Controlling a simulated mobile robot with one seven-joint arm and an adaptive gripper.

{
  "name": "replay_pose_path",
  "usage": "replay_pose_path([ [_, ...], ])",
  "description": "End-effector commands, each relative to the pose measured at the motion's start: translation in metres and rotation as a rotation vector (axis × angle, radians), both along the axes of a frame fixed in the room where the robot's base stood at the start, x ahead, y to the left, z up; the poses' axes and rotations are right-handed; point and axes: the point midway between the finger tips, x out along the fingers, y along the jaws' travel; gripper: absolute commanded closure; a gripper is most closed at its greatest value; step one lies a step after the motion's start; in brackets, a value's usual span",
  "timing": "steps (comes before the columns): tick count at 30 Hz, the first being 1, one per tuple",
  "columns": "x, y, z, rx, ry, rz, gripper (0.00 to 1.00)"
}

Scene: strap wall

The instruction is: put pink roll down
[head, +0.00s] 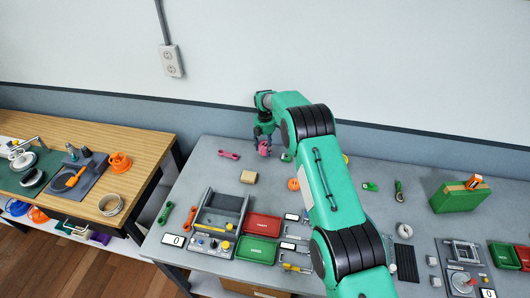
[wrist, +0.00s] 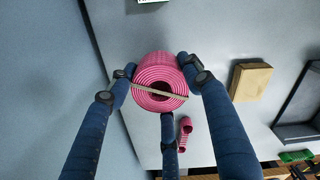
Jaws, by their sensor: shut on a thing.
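The pink roll (wrist: 158,82) is a tightly wound coil with a pale band across its end. It is between the fingers of my gripper (wrist: 160,90) in the wrist view, with fingers on both sides and another below. In the head view the pink roll (head: 263,147) shows small beneath my gripper (head: 264,140), near the back edge of the grey table (head: 190,185). My gripper is shut on it. I cannot tell whether the roll's underside touches the table.
A pink strap-like piece (head: 229,155) and a tan block (head: 249,177) lie near the roll. A grey tray (head: 222,210), a red bin (head: 262,225) and a green bin (head: 256,250) stand nearer the front. Bare table lies left of the tan block. The wall is close behind.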

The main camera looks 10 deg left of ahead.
Motion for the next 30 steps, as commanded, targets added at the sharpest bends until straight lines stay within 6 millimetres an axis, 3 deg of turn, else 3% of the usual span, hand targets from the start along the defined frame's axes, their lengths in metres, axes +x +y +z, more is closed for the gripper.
replay_pose_path([
  [10,-0.001,0.000,-0.029,-0.001,0.001,0.000,0.78],
  [26,0.000,0.000,-0.037,0.000,0.000,0.000,0.78],
  [27,-0.001,0.000,-0.037,-0.001,0.001,0.000,0.46],
  [30,-0.001,0.000,-0.037,-0.001,0.001,0.000,0.31],
])
